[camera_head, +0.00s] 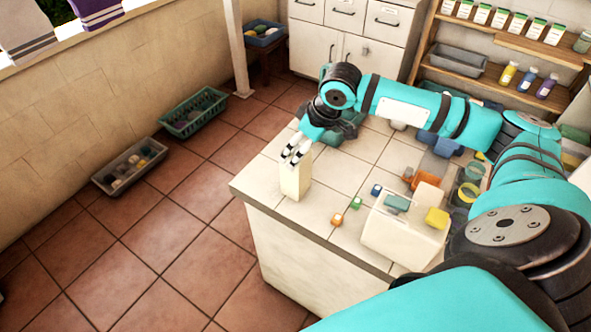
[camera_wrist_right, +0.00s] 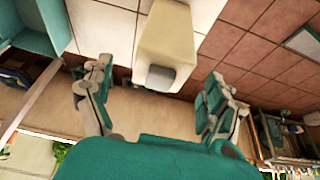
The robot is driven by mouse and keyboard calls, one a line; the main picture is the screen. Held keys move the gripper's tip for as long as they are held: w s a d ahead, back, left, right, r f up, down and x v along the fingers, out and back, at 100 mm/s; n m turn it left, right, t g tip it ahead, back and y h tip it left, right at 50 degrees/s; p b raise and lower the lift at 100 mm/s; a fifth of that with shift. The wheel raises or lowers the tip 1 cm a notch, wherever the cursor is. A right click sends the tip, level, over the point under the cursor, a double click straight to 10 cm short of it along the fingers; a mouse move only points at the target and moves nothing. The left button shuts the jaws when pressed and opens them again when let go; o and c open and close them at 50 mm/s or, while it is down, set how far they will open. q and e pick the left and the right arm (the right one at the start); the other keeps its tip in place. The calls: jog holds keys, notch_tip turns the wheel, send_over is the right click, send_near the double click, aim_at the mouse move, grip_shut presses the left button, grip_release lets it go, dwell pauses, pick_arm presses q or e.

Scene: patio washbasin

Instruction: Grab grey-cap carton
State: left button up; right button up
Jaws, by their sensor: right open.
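The grey-cap carton (camera_head: 296,182) is a tall cream box standing upright on the tiled counter (camera_head: 345,220), near its left corner. In the right wrist view the carton (camera_wrist_right: 172,38) shows with its grey cap (camera_wrist_right: 161,78) between the two fingers. My right gripper (camera_head: 295,155) is at the carton's top in the head view. In the right wrist view its fingers (camera_wrist_right: 152,100) are spread wide, one on each side of the carton, with gaps visible. My left gripper is not in view.
A green basket (camera_head: 193,112) and a grey tray (camera_head: 128,165) sit on the floor at left. Shelves (camera_head: 510,40) hold bottles.

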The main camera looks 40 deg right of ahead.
aim_at(292, 157)
jog(key=shift+x, duration=0.95)
jog(key=x, duration=0.1)
jog(key=p+x, duration=0.1)
jog(key=x, duration=0.1)
jog(key=shift+w+a+f, duration=0.15)
jog(key=shift+w+a, duration=0.05)
jog(key=shift+w, duration=0.15)
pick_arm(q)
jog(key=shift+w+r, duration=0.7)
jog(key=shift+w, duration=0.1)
pick_arm(e)
jog(key=shift+f, duration=0.45)
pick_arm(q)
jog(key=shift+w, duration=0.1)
pick_arm(e)
jog(key=shift+w, duration=0.1)
jog(key=c, duration=1.1)
